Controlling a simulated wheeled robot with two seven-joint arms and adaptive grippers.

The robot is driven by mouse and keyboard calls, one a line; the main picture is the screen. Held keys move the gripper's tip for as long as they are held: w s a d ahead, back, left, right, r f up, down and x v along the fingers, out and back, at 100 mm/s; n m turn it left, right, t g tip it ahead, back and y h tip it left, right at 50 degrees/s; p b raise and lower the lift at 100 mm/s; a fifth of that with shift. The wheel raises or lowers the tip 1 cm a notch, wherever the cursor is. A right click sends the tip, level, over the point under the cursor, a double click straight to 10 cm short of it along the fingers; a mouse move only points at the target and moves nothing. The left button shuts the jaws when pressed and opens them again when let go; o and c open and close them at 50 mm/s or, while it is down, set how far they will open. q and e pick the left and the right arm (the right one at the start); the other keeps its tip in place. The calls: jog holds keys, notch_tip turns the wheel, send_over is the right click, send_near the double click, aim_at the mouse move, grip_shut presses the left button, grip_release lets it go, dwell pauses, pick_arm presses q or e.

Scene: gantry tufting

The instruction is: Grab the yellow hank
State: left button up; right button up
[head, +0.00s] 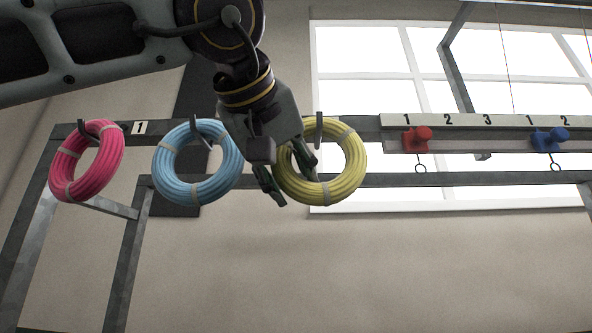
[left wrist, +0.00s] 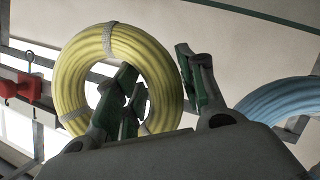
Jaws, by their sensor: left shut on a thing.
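The yellow hank (head: 347,165) is a thick coiled ring with pale ties, hanging at a hook (head: 319,124) on the upper rail. My left gripper (head: 290,184) reaches it from above and is shut on its left side. In the left wrist view, the yellow hank (left wrist: 78,85) fills the left half. One finger of my left gripper (left wrist: 160,84) is in the ring's opening and the other is outside it, with the coil between. The gripper hides part of the hank's left side in the head view. My right gripper is not in view.
A light blue hank (head: 168,180) hangs close on the left, and a pink hank (head: 65,172) farther left. Below the rails is clear.

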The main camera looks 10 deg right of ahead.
aim_at(287, 148)
pick_arm(q)
jog(key=shift+r, duration=0.25)
jog(key=shift+c, duration=1.1)
jog(key=shift+r, duration=1.5)
jog(key=s+a+b, duration=0.1)
jog(key=s+a, duration=0.2)
jog(key=s, duration=0.1)
jog(key=s+a+b, duration=0.1)
jog(key=s+a, duration=0.1)
jog(key=s, duration=0.3)
jog(key=s+a+b, duration=0.1)
jog(key=s+a, duration=0.2)
jog(key=s, duration=0.2)
jog(key=shift+a+f+b, duration=0.1)
jog(key=shift+a+b, duration=0.2)
jog(key=shift+b, duration=0.05)
jog(key=shift+c, duration=0.2)
jog(key=shift+s+a, duration=0.4)
jog(key=shift+s, duration=0.25)
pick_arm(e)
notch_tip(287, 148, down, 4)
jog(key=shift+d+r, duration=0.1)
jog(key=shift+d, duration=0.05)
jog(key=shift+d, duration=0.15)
